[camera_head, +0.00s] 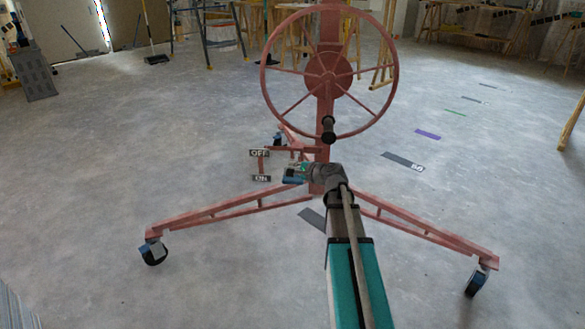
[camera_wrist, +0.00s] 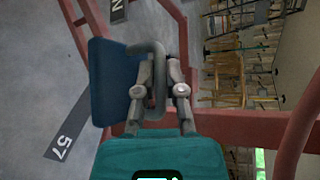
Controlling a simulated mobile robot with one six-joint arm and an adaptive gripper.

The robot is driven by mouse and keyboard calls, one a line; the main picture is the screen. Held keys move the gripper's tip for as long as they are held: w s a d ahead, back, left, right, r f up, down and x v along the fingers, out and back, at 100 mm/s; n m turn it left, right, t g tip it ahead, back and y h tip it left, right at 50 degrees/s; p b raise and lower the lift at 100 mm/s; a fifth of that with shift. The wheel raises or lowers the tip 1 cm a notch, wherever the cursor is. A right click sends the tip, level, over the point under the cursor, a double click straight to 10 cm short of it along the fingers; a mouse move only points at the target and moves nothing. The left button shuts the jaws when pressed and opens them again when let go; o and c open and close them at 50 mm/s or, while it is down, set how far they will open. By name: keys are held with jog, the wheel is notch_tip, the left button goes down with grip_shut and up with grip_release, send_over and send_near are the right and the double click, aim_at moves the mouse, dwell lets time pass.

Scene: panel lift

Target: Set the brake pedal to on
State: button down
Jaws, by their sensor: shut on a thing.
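The brake pedal is a blue plate (camera_head: 293,176) low on the red panel lift, left of its mast in the head view. In the wrist view the blue plate (camera_wrist: 108,82) has a grey loop handle (camera_wrist: 158,60) on its right side. My gripper (camera_wrist: 161,75) is shut on this loop, one finger on each side of its bar. In the head view my gripper (camera_head: 302,171) reaches the pedal from the right and partly covers it. An OFF label (camera_head: 259,153) sits above an ON label (camera_head: 261,178); the pedal is near the height of ON.
The lift's large red wheel (camera_head: 330,73) with a dark knob (camera_head: 328,129) stands above my arm. Red legs with casters (camera_head: 153,252) spread on both sides. The grey floor around is mostly clear; tables and trestles (camera_head: 470,20) stand at the back.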

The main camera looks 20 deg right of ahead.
jog(key=shift+d+f, duration=0.1)
dwell(0.3)
jog(key=c, duration=1)
grip_release()
